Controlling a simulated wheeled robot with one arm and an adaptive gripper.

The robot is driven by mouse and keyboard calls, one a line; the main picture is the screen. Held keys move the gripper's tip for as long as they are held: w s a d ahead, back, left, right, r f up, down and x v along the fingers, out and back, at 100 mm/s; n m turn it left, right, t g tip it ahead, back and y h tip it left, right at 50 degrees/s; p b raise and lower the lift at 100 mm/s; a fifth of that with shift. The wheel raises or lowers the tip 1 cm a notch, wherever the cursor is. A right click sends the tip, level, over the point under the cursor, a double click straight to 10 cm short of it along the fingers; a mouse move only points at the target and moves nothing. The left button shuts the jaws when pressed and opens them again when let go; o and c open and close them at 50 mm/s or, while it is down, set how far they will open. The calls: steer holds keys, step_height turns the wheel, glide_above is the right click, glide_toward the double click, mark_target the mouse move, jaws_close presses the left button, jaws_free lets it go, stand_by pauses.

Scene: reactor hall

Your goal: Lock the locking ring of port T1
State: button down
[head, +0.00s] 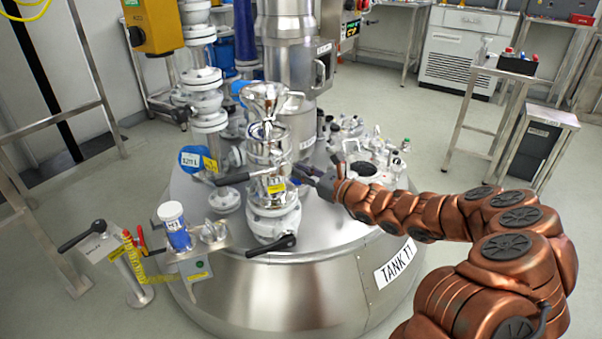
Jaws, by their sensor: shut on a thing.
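The port (272,205) stands upright on the tank lid, a steel stack with a funnel-like top (265,98). Its locking ring (262,175) is around the stack's middle, with a black handle (232,179) sticking out to the left and a yellow label beside it. My gripper (308,176) comes in from the right at ring height and is shut at the ring's right side. The exact grip is small and partly hidden by the fingers. A black lever (272,245) sits lower on the stack.
The tank (290,300) is marked TANK T1. White-flanged pipes (207,105) stand behind left of the port. Fittings (365,150) crowd the lid behind my gripper. A bracket with a white-and-blue jar (174,226) is at front left. Open floor lies at right.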

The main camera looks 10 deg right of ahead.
steer(key=shift+s+a+f, duration=0.1)
steer(key=shift+a, duration=0.1)
steer(key=c, duration=1.2)
jaws_free()
steer(key=shift+o, duration=0.2)
steer(key=shift+d, duration=0.15)
steer(key=v, duration=1.2)
